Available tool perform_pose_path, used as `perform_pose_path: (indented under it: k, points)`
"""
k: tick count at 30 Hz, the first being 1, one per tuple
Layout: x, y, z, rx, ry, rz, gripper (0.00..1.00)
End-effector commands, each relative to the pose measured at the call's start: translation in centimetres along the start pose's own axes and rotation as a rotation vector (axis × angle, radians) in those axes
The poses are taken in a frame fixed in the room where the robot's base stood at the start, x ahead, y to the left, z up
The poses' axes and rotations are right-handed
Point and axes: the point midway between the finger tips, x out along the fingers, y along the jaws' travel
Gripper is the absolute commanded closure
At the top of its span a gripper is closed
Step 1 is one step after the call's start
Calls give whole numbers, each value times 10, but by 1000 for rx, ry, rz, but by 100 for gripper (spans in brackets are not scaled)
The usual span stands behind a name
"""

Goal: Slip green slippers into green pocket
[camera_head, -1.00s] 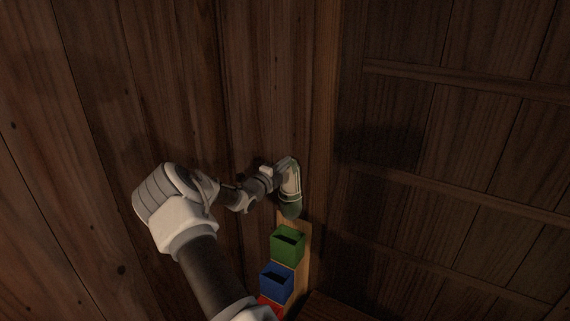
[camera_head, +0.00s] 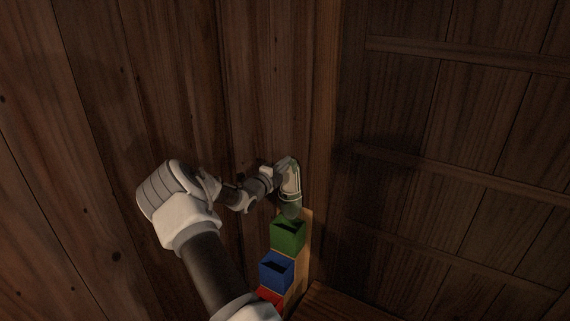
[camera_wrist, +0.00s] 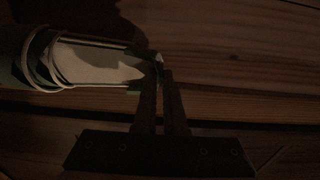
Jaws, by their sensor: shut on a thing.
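The green slippers (camera_head: 291,184), pale inside with green edges, hang toe down just above the green pocket (camera_head: 288,237). Whether the toe touches the pocket's rim or hangs behind or above its opening, I cannot tell. My gripper (camera_head: 283,166) is shut on the slippers' upper end. In the wrist view, my gripper's fingers (camera_wrist: 160,82) pinch the end of the slippers (camera_wrist: 95,63), which stretch to the left with pale loops around the far part. The green pocket's opening shows dark in the head view.
A blue pocket (camera_head: 276,272) and a red pocket (camera_head: 268,296) sit below the green one on a light wooden board (camera_head: 304,245). A dark wooden wall is close behind my gripper. A wooden ledge (camera_head: 340,303) is at the lower right.

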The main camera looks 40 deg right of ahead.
Motion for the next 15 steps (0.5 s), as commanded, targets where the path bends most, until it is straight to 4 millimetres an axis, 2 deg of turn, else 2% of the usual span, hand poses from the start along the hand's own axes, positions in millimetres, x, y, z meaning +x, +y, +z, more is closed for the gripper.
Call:
perform_pose_path:
  k: [15]
  points:
    - [1, 34, 0, 0, 1, -2, 100]
